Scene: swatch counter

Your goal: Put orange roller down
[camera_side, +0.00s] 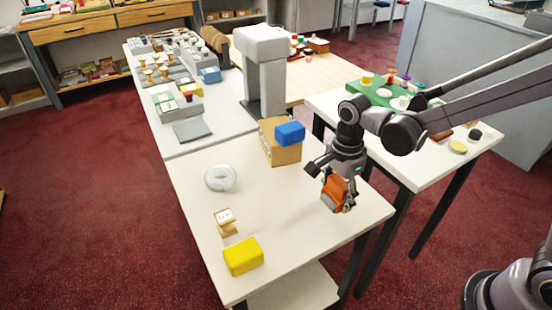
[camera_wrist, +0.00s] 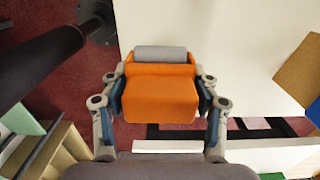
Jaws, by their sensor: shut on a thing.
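The orange roller (camera_side: 336,190) is in my gripper (camera_side: 338,200), in the side view over the right part of the white table (camera_side: 285,208). I cannot tell from these frames whether it touches the table. In the wrist view the orange roller (camera_wrist: 160,95) sits between the two fingers of my gripper (camera_wrist: 160,102), which press on its left and right sides. Its grey cylinder (camera_wrist: 160,53) points away from the palm. White table top (camera_wrist: 215,40) and its edge show beyond and below it.
A cardboard-coloured box (camera_side: 280,148) with a blue block (camera_side: 290,133) stands left of my gripper. A yellow block (camera_side: 243,256), a small wooden stamp (camera_side: 226,221) and a round pale dish (camera_side: 220,178) are farther left. The table middle is clear.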

